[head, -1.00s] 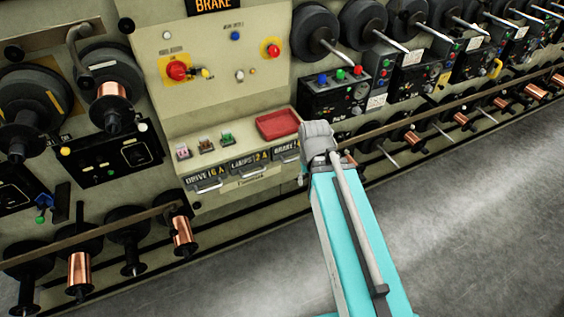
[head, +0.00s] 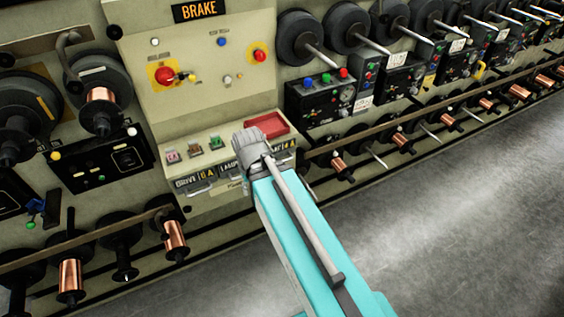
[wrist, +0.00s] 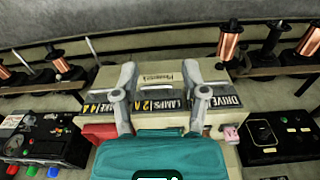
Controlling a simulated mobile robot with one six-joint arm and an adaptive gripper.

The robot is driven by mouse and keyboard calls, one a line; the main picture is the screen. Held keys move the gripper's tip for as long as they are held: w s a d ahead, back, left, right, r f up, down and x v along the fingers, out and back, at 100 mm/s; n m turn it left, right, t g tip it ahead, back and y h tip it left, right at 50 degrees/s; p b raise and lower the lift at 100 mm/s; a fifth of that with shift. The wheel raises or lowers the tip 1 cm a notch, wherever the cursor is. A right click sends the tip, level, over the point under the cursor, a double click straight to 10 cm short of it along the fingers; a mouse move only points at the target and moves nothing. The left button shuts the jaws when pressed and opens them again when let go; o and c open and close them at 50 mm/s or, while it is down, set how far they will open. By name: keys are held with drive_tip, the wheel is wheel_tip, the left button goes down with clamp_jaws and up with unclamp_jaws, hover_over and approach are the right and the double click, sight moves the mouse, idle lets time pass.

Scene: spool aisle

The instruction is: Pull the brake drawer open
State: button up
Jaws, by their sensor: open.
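The brake drawer (head: 287,148) is the rightmost of three small labelled drawers on the cream console in the head view. It is partly hidden by my arm there and looks shut. In the wrist view, the brake drawer (wrist: 98,107) is at the left, its "4 A" label beside the left finger. My gripper (wrist: 160,72) is open and empty, its fingers spread over the drawer fronts, with the lamps drawer (wrist: 160,105) between them. The drive drawer (wrist: 212,102) is at the right there. Whether a finger touches anything cannot be told. The fingers are hidden in the head view.
A red tray (head: 267,126) and several small switches (head: 194,149) sit on the console ledge above the drawers. Copper spools (head: 174,235) and a rail (head: 90,235) flank the console. The grey floor (head: 450,230) in front is clear.

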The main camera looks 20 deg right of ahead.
drive_tip(key=shift+a, duration=0.15)
drive_tip(key=shift+f, duration=0.1)
drive_tip(key=w+d+f+m+t+y+b, duration=0.2)
drive_tip(key=w+d+f+m+y+b, duration=0.25)
drive_tip(key=f+b, duration=0.45)
drive_tip(key=w+d+f+m+t+y+b, duration=0.1)
drive_tip(key=w+d+f+y+b, duration=0.2)
drive_tip(key=w+d+f+b, duration=0.45)
drive_tip(key=w+d+f+m+t+y+b, duration=0.2)
drive_tip(key=d+t+b, duration=0.2)
drive_tip(key=d+b, duration=0.6)
drive_tip(key=w+d+f+m+t+y+b, duration=0.2)
drive_tip(key=w+d+t+b, duration=0.1)
drive_tip(key=d+b, duration=0.7)
drive_tip(key=shift+d+f+t+y+b, duration=0.25)
drive_tip(key=shift+t+y+b, duration=0.1)
drive_tip(key=shift+t, duration=0.15)
